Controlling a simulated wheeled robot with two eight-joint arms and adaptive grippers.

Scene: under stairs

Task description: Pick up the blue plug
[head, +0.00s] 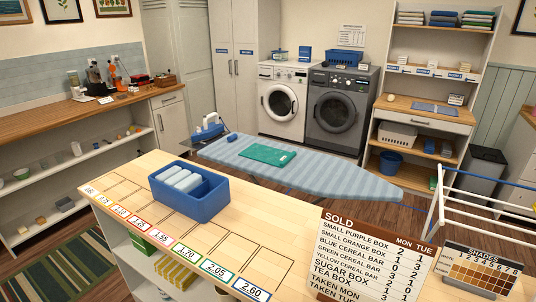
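A small blue object (232,138) lies at the left end of the ironing board (330,171), close to the iron. It may be the blue plug, but it is too small to tell for sure. The blue and white iron (208,127) stands at that same end. A thin blue line, perhaps a cord, shows near the board's front edge; where it leads is not clear. Neither of my grippers is in view, so nothing is seen held.
A wooden counter (125,190) with price labels and a blue bin (190,208) fills the foreground. A sign board (372,262) stands front right, a white drying rack (490,205) beyond it. A green folded cloth (266,155) lies on the ironing board. Washing machines stand behind.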

